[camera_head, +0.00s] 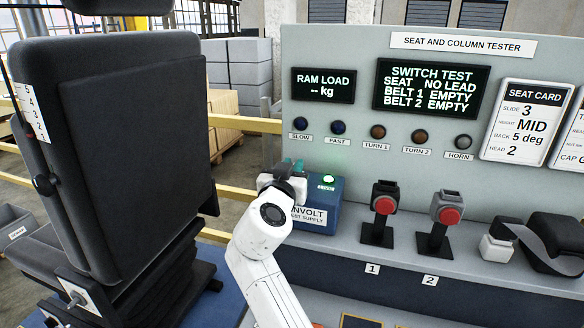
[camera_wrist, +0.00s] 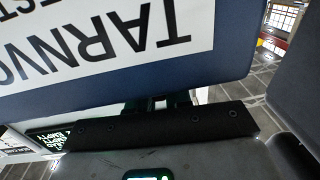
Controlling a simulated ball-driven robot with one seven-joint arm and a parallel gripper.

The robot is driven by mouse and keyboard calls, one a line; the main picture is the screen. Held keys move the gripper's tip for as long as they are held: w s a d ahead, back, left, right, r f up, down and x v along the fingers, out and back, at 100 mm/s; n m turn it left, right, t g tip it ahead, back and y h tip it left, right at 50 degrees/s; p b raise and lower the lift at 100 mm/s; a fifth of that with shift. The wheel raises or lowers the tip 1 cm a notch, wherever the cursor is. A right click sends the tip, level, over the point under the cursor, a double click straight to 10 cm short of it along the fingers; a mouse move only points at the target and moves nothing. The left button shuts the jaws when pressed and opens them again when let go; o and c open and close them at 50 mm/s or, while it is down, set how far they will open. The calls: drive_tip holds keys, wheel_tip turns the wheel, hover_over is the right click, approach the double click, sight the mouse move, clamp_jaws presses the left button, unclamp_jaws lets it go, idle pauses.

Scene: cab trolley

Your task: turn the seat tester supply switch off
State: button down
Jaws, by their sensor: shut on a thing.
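The blue seat tester supply box (camera_head: 325,200), labelled TARNVOLT TEST SUPPLY, stands on the bench ledge at the left end of the tester panel. A green lamp glows on its top. The box with its white label (camera_wrist: 100,40) fills the upper part of the wrist view. My gripper (camera_head: 284,180) is at the box's top left corner, with the white wrist in front of it. In the wrist view my gripper (camera_wrist: 160,103) reaches behind the box edge. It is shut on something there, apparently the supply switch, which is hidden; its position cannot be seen.
The tester panel (camera_head: 368,45) rises behind; its screen reads SEAT NO LEAD. Two stands with red buttons (camera_head: 384,205) (camera_head: 447,214) and a black belt piece (camera_head: 560,240) are to the right. A large black seat (camera_head: 120,140) stands close on the left. Yellow rails run behind.

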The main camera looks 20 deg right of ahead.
drive_tip(key=n+y+p, duration=0.1)
drive_tip(key=n+t+y+p, duration=0.1)
drive_tip(key=y, duration=0.1)
drive_tip(key=n+t+y, duration=0.1)
drive_tip(key=shift+r+p, duration=0.25)
drive_tip(key=shift+p, duration=0.15)
drive_tip(key=n+y+p, duration=0.1)
drive_tip(key=y+p, duration=0.2)
drive_tip(key=p, duration=0.1)
drive_tip(key=shift+r+n+t, duration=0.15)
drive_tip(key=shift+n+t, duration=0.15)
drive_tip(key=shift+n, duration=0.1)
drive_tip(key=n+y+p, duration=0.2)
drive_tip(key=y+p, duration=0.2)
drive_tip(key=p, duration=0.3)
drive_tip(key=shift+d+n+p, duration=0.15)
drive_tip(key=shift+n+p, duration=0.2)
drive_tip(key=shift+n, duration=0.05)
drive_tip(key=shift+f+n+y+p, duration=0.25)
drive_tip(key=shift+n+y+p, duration=0.35)
drive_tip(key=shift+y, duration=0.4)
drive_tip(key=shift+f+n+y+p, duration=0.2)
drive_tip(key=shift+n+y+p, duration=0.3)
drive_tip(key=shift+y, duration=0.4)
drive_tip(key=c, duration=1.1)
unclamp_jaws()
drive_tip(key=shift+c, duration=0.2)
